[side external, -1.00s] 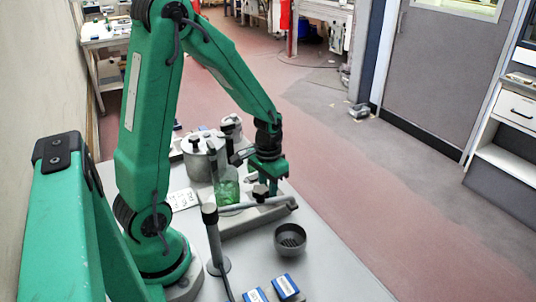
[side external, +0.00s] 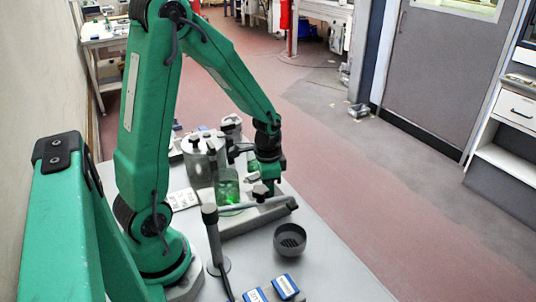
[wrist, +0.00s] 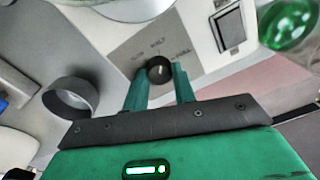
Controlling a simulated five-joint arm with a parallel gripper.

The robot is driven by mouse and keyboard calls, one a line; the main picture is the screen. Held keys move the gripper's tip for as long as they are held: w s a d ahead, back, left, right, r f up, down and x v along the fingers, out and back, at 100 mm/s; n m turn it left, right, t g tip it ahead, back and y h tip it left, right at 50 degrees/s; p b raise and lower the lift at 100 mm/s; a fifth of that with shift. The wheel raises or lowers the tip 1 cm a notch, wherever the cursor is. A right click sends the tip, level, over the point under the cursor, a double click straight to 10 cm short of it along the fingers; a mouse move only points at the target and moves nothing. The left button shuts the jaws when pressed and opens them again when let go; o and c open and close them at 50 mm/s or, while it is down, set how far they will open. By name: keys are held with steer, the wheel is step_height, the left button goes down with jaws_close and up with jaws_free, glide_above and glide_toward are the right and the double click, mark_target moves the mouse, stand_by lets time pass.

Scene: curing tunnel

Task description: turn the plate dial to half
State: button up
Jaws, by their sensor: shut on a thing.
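The plate dial (wrist: 160,68) is a round black knob with a pale mark, in the middle of the wrist view. It sits on the hot plate's grey panel (wrist: 124,52), which has small lettering along an arc that looks like LOW, HALF and FULL. The pale mark looks roughly towards the middle word, but is too small to be sure. My gripper (wrist: 161,84) is shut on the dial, one green finger on each side. In the side view my gripper (side external: 267,186) is low over the plate's edge and hides the dial. A glass vessel with green liquid (side external: 228,193) stands on the hot plate (side external: 240,224).
A stand (side external: 212,235) with a horizontal rod crosses in front of the plate. A grey bowl (side external: 290,240) stands to its right, and blue-and-white boxes (side external: 286,287) lie at the front. The table's right front is clear.

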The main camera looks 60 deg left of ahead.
steer(key=shift+s+d, duration=0.15)
steer(key=o, duration=1)
steer(key=shift+r, duration=0.2)
steer(key=shift+r, duration=3.75)
steer(key=shift+s+d+r, duration=0.15)
steer(key=shift+d+r, duration=0.05)
steer(key=shift+r, duration=0.15)
steer(key=s+d+r+n+t, duration=0.1)
steer(key=s+d+r, duration=0.2)
steer(key=s+d+r+n+t, duration=0.1)
steer(key=s+d+r+t, duration=0.1)
steer(key=d+r, duration=0.1)
steer(key=s+d+r+n+t, duration=0.1)
steer(key=s+d+r+t, duration=0.1)
steer(key=r, duration=0.3)
steer(key=shift+s+d+n, duration=0.4)
steer(key=shift+s, duration=0.45)
